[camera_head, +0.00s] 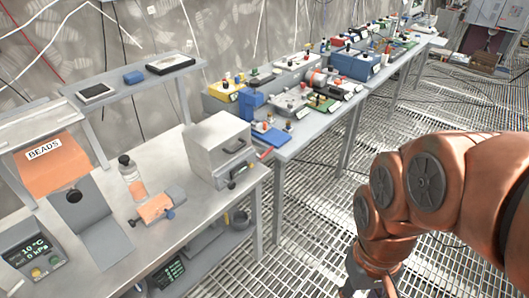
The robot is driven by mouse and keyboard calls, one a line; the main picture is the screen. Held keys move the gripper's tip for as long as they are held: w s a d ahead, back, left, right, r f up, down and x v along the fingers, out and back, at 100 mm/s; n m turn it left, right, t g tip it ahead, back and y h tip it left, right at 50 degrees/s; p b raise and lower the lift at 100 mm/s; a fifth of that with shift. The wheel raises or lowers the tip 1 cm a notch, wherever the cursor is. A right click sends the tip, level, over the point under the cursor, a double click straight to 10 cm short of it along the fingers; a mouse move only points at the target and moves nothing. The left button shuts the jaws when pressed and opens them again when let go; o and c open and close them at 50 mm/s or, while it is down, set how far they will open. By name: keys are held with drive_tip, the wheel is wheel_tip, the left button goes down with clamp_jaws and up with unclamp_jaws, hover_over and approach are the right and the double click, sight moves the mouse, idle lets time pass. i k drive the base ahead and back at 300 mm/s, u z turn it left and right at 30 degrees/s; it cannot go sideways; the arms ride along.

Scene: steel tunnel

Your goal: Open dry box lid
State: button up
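A light grey metal box (218,142) stands at the right end of the near steel bench. It looks like the dry box, though no label on it can be read. Its top looks closed, and a dark handle shows on its front, with a dark knob-like part lower down. My gripper (372,288) is at the bottom edge of the picture, right of the bench and well apart from the box. Only its upper dark part shows. The fingers are cut off by the frame, so I cannot tell whether they are open or hold anything.
A long bench with several devices (300,145) runs behind. Grated floor (315,225) lies open between bench and arm.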

sight(213, 141)
drive_tip(key=z, duration=1.35)
drive_tip(key=i, duration=0.55)
drive_tip(key=u, duration=3)
